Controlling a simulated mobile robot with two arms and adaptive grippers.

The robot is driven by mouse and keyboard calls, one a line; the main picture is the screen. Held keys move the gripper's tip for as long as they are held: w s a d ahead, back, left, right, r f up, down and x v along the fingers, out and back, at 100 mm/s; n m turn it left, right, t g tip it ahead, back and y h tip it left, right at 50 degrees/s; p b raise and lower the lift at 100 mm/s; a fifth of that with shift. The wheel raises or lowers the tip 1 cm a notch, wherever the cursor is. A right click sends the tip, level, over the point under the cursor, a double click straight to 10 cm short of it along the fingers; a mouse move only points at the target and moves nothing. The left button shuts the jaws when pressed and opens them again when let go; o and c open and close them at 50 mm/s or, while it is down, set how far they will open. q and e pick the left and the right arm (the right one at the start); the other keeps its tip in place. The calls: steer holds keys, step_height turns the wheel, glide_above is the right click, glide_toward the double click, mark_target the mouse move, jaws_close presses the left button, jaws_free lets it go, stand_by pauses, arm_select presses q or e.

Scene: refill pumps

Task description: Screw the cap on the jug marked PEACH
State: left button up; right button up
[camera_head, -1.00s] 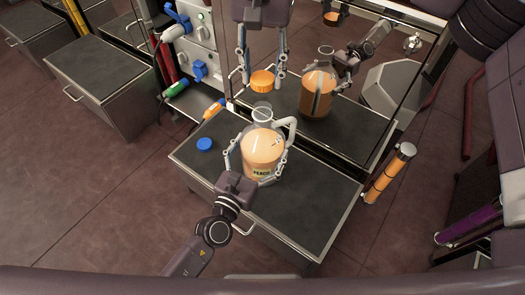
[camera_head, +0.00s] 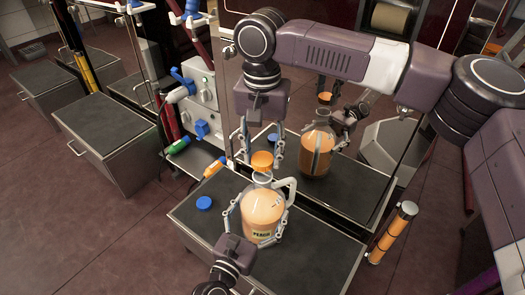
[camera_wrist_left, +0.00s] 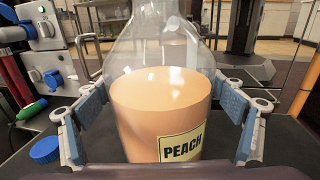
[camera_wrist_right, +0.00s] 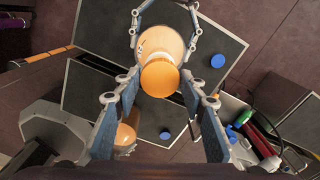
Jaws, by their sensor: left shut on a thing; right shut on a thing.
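The clear jug marked PEACH (camera_head: 262,212) stands upright on the dark cabinet top, holding peach-coloured liquid. Its label (camera_wrist_left: 181,146) faces my left wrist camera. My left gripper (camera_head: 262,220) is shut around the jug's body, one finger on each side. The orange cap (camera_head: 262,160) is at the jug's mouth, in line with the neck; it also shows in the right wrist view (camera_wrist_right: 159,78). My right gripper (camera_head: 263,164) comes from above, shut on the cap. Whether the cap is seated on the rim is hidden.
A blue cap (camera_head: 204,202) lies on the cabinet top (camera_head: 322,259) left of the jug. A mirror-like panel behind reflects the jug (camera_head: 316,150) and gripper. An orange cylinder (camera_head: 391,232) stands at the right edge. The cabinet's right part is clear.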

mark_target(261, 159)
steer(key=shift+f, duration=0.1)
steer(key=shift+f, duration=0.8)
steer(key=shift+f, duration=0.55)
arm_select(q)
steer(key=c, duration=0.7)
arm_select(e)
steer(key=m, duration=0.6)
steer(key=shift+a, duration=0.1)
steer(key=m, duration=0.5)
steer(key=shift+m, duration=0.3)
steer(key=m, duration=0.5)
steer(key=shift+a+f, duration=0.1)
steer(key=m, duration=0.2)
steer(key=shift+w+m, duration=0.1)
steer(key=shift+m, duration=0.3)
